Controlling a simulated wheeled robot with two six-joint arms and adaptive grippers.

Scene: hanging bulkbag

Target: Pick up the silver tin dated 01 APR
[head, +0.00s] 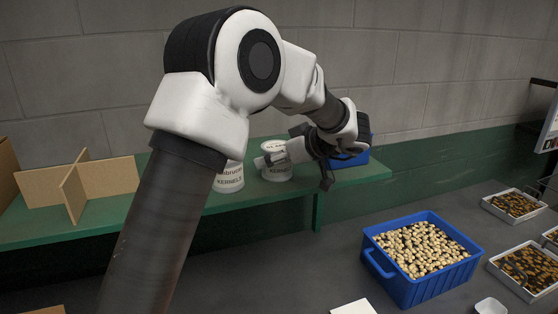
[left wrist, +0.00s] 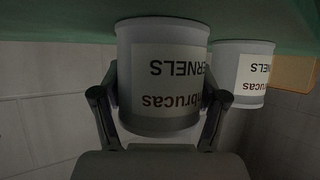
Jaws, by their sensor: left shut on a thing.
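Two pale grey-white tins with white "KERNELS" labels stand on the green shelf (head: 340,178) in the head view. My left gripper (head: 300,155) is at the right tin (head: 277,173). The left tin (head: 230,180) stands beside it, partly hidden by my arm. In the left wrist view, which is upside down, my left gripper (left wrist: 158,92) is shut around the nearer tin (left wrist: 150,105), one finger on each side. The held tin's base looks at or close to the shelf. The other tin (left wrist: 252,75) is behind it to the right. No date is readable on either tin.
A cardboard divider (head: 105,180) stands on the shelf at left. A blue box (head: 352,158) sits just behind my gripper. Below at right are a blue crate (head: 405,290) of pale pieces and several trays (head: 515,207). A grey wall (head: 430,60) backs the shelf.

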